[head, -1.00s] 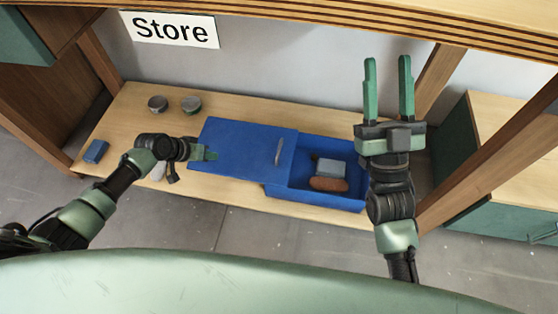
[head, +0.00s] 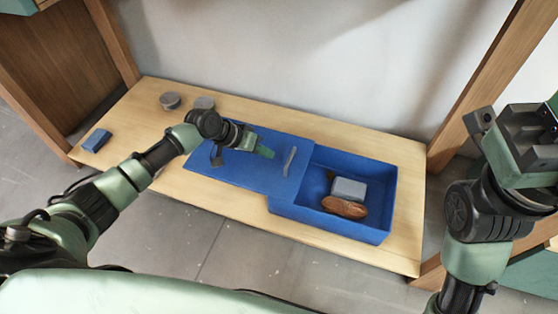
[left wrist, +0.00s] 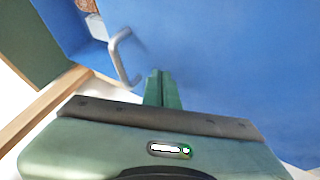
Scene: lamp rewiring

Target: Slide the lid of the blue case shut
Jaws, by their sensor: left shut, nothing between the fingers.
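The blue case (head: 383,216) sits on a low wooden table. Its flat blue lid (head: 240,170) covers the case's left end and juts out well to the left; the right part is open. A grey bar handle (head: 289,162) stands near the lid's right edge, and shows in the left wrist view (left wrist: 124,57). My left gripper (head: 266,152) is shut and empty, over the lid just left of the handle. In the left wrist view its fingertips (left wrist: 162,76) are beside the handle; contact cannot be told. My right gripper (head: 525,140) is at the right edge, its fingers not clearly visible.
A grey-blue block (head: 348,189) and a brown oval object (head: 344,207) lie in the open case. Two round grey tins (head: 170,100) (head: 204,103) and a small blue box (head: 97,140) are at the table's left. A wooden post (head: 478,92) stands at the right.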

